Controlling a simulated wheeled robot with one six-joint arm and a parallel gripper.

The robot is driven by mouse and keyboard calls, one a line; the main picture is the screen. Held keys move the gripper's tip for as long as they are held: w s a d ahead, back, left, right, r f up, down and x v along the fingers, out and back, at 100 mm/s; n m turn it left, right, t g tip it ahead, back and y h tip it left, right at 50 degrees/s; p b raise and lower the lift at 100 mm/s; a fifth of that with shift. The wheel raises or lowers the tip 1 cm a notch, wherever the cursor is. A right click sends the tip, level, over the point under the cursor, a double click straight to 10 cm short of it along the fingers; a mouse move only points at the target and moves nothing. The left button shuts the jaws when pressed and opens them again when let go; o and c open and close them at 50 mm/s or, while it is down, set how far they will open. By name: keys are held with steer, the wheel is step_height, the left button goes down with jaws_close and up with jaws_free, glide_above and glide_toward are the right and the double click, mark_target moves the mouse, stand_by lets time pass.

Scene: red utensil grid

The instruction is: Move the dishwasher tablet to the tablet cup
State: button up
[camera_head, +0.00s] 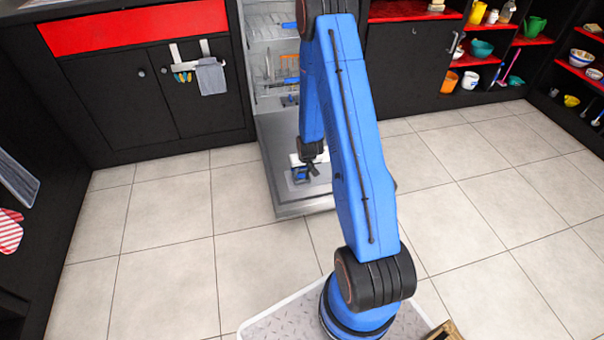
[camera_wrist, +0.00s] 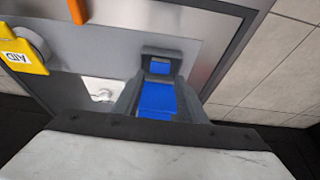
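My gripper (camera_head: 311,170) points down over the lowered dishwasher door (camera_head: 287,199) in the head view. A small blue piece (camera_head: 298,174) shows just left of its fingers. In the wrist view, blue faces (camera_wrist: 157,98) show inside a grey frame, straight ahead of my gripper's dark crossbar. I cannot tell whether the blue belongs to the tablet cup or to something between my fingers. A pale marbled surface fills the bottom of the wrist view and hides what lies below. I cannot clearly make out the dishwasher tablet, nor whether the fingers are open.
An orange piece (camera_wrist: 77,11) is at the top. The dishwasher racks (camera_head: 270,65) stand behind. Tiled floor (camera_head: 170,215) is clear around the door.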

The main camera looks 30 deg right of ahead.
steer(key=s+a+r, duration=0.3)
steer(key=s+r, duration=0.1)
steer(key=r, duration=0.7)
steer(key=s+a+r+n, duration=0.1)
steer(key=s+a+r, duration=0.25)
steer(key=r, duration=0.85)
steer(key=s+a+r, duration=0.4)
steer(key=r, duration=0.7)
steer(key=s+a+r, duration=0.2)
steer(key=s+r, duration=0.3)
steer(key=s, duration=0.3)
steer(key=s+a+r+n, duration=0.1)
steer(key=s+a+r, duration=0.2)
steer(key=s, duration=0.6)
steer(key=s+a+r+n+y, duration=0.1)
steer(key=s+a+r, duration=0.1)
steer(key=s+r, duration=0.5)
steer(key=shift+s+a, duration=0.2)
steer(key=shift+s, duration=0.85)
